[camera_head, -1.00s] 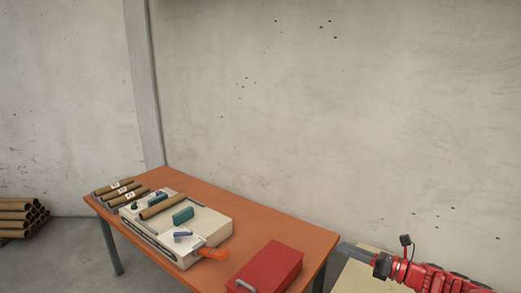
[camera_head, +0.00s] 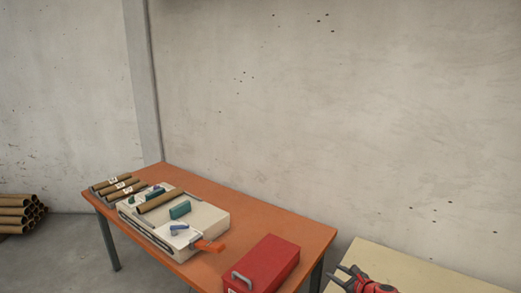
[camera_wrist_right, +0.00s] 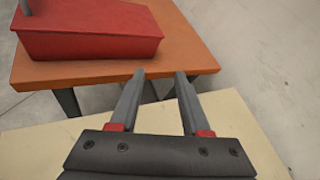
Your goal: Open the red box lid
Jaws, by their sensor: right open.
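The red box (camera_head: 267,264) sits at the right end of the orange table, its lid closed, with a grey handle (camera_head: 242,281) on its near side. In the right wrist view the red box (camera_wrist_right: 90,36) shows at the upper left, with part of the grey handle at its edge. My right gripper (camera_head: 341,276) is open and empty, to the right of the box and apart from it, over the pale table. In the right wrist view its two fingers (camera_wrist_right: 159,76) point toward the orange table's edge. My left gripper is not in view.
The orange table (camera_head: 285,228) also holds a cream winder machine (camera_head: 205,221) with an orange handle and several brown tubes (camera_head: 121,186). A pale table (camera_head: 400,268) stands at the right. More tubes (camera_head: 20,213) are stacked on the floor at the far left.

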